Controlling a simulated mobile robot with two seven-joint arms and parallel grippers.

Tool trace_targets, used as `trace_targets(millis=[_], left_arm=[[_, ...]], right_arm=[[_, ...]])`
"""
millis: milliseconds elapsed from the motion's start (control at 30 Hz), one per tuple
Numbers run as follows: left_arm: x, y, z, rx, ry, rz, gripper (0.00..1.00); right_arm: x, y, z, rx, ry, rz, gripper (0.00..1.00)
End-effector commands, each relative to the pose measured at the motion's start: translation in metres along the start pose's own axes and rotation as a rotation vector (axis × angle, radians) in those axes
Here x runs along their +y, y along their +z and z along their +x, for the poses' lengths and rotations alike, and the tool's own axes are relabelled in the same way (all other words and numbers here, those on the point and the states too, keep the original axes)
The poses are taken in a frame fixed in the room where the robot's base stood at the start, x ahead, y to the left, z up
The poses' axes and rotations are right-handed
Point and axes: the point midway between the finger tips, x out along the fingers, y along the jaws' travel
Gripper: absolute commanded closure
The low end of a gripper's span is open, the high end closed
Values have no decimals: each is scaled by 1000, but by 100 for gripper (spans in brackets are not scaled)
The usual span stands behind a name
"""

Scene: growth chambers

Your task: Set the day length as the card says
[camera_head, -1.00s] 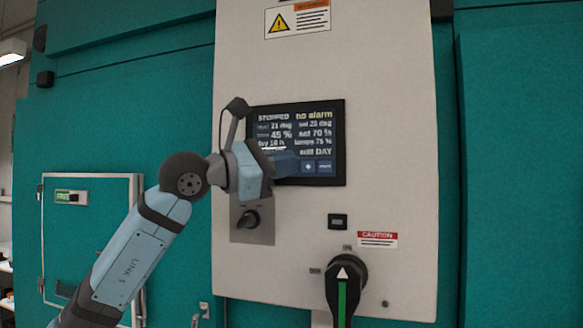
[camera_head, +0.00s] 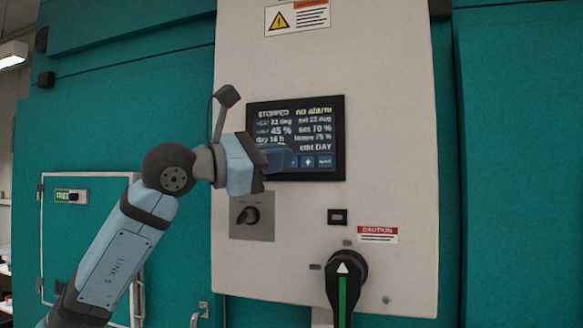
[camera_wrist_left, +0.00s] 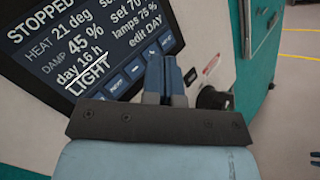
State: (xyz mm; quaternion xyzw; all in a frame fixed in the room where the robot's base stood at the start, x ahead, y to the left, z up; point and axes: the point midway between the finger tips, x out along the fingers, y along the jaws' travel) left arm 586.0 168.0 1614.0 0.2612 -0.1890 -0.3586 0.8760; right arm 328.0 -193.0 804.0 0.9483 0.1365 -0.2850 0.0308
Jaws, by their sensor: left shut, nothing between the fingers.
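The control screen (camera_head: 330,150) on the pale panel is lit. It also shows in the left wrist view (camera_wrist_left: 120,42), reading "STOPPED", "day 16 h" and "edit DAY". A row of small blue buttons (camera_head: 308,162) runs along its lower edge. My left gripper (camera_head: 292,158) is shut and empty, its fingers in front of the screen's lower left part and hiding some of it. In the left wrist view the fingers (camera_wrist_left: 166,66) lie over the button row; I cannot tell whether they touch. I cannot make out a card with the day length.
Below the screen are a small black knob (camera_head: 248,215), a small black square fitting (camera_head: 338,216) and a large green-and-black rotary handle (camera_head: 345,285). A caution label (camera_head: 377,234) is beside them. Teal walls flank the panel.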

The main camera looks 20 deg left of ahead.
Motion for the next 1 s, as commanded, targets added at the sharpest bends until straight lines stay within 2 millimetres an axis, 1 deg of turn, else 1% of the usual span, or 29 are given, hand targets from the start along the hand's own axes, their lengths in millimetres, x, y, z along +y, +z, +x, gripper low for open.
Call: trace_targets(millis=[33, 200, 333, 1000], left_arm=[[-4, 1, -4, 0, 1, 3, 100], [-12, 10, -16, -1, 1, 3, 100], [-16, 14, -22, 0, 2, 2, 100], [-16, 16, -22, 1, 1, 1, 100]], right_arm=[[0, 4, 3, 0, 0, 0, 67], [0, 10, 7, 0, 0, 0, 67], [0, 13, 8, -1, 0, 0, 67], [0, 13, 8, -4, 0, 2, 67]])
